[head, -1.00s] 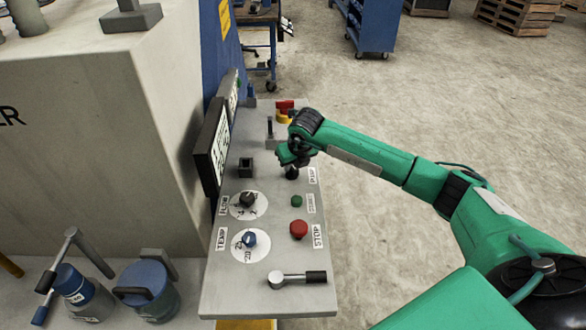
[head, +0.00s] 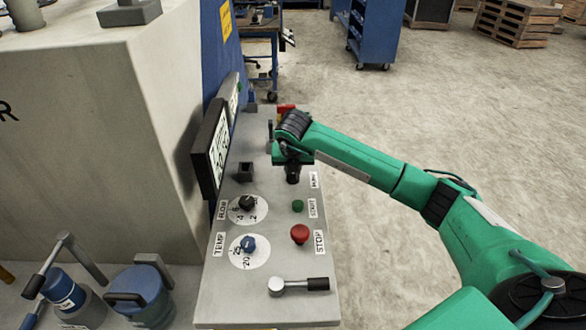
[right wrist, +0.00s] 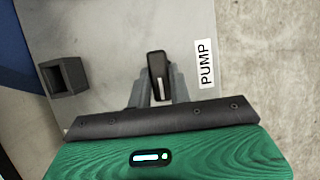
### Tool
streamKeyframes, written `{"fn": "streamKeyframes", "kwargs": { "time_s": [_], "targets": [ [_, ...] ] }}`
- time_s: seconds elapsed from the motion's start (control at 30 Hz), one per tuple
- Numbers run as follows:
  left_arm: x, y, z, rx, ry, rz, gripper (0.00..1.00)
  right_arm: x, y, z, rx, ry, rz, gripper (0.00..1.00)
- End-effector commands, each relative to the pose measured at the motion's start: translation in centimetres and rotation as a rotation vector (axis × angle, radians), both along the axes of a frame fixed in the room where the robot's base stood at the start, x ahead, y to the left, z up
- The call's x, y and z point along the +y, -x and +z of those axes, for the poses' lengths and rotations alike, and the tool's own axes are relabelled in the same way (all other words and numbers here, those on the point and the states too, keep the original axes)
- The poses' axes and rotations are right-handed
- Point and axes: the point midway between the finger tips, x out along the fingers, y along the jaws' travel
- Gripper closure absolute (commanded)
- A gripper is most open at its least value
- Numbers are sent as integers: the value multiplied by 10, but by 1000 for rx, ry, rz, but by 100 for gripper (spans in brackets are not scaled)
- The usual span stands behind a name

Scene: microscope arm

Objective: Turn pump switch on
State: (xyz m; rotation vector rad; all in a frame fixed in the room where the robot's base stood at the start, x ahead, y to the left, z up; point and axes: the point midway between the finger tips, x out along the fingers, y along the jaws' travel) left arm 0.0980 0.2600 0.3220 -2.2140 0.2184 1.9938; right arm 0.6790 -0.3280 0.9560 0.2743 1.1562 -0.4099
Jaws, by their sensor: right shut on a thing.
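The pump switch (right wrist: 157,76) is a small black knob with a white mark, beside the PUMP label (right wrist: 205,63) in the right wrist view. In the head view the switch (head: 292,177) shows just below my right gripper (head: 293,162) on the grey panel. My right gripper, also in the right wrist view (right wrist: 158,88), has its two grey fingers on either side of the switch and is shut on it. The switch's lower part is hidden by the fingers. My left gripper is not in view.
The grey panel (head: 217,295) also carries a green start button (head: 297,206), a red stop button (head: 299,234), two dials and a lever (head: 300,285). A black-framed display (head: 212,150) stands along its left edge. Open floor lies to the right.

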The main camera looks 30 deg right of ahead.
Motion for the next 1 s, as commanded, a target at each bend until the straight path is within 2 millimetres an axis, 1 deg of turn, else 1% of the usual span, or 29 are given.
{"fn": "streamKeyframes", "kwargs": {
  "time_s": [0.23,0.27,0.3,0.37,0.63,0.77,0.87,1.0],
  "targets": [
    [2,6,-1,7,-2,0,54,0,0,0,1,0,-1,100],
    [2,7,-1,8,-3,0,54,0,0,0,1,0,-1,78],
    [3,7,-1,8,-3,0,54,0,0,0,1,0,-1,70],
    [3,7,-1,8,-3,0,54,0,0,0,0,0,-1,58],
    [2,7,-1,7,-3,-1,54,0,0,0,0,0,0,58],
    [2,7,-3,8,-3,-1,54,1,2,7,-2,0,0,58],
    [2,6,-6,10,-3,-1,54,3,6,20,-6,0,2,58],
    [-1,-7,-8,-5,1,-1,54,9,17,49,-7,0,2,58]
  ]
}}
